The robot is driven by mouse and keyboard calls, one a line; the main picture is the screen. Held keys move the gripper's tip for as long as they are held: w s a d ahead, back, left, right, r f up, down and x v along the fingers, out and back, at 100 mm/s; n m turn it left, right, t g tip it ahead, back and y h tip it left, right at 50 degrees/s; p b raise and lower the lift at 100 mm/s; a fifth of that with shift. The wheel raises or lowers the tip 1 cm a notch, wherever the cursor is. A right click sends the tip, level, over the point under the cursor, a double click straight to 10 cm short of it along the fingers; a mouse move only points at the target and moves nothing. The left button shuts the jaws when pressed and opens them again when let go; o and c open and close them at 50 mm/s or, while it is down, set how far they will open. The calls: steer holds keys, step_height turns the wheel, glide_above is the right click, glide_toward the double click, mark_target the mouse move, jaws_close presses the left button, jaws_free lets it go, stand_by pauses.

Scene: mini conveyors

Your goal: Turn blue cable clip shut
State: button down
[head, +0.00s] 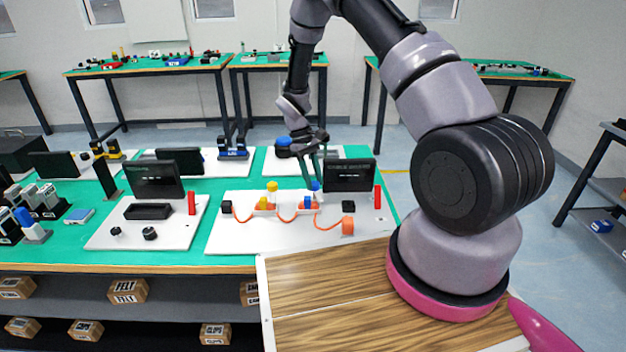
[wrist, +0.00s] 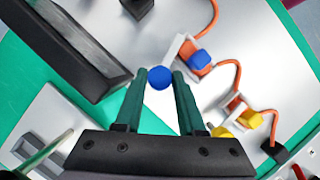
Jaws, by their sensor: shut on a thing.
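The blue cable clip shows as a blue block on a pale base (head: 308,202), with the orange cable (head: 296,213) running to it; the block also shows in the wrist view (wrist: 201,57). A round blue knob (wrist: 159,77) stands apart from the block, beside it, and shows in the head view too (head: 316,187). My gripper (head: 314,180) reaches down from above, its green fingers on either side of the knob and shut on it; it fills the lower wrist view (wrist: 159,88). The knob's lower part is hidden.
A yellow clip (wrist: 250,119) with a yellow knob (head: 272,187) sits left of the blue one in the head view. A dark screen (head: 349,175) stands close behind on the right. A red block (head: 378,197) and an orange reel (head: 348,226) are at the white board's right.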

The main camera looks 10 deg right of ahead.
steer(key=shift+m+y, duration=0.5)
steer(key=shift+m, duration=0.7)
steer(key=shift+d, duration=0.1)
steer(key=c, duration=0.5)
jaws_free()
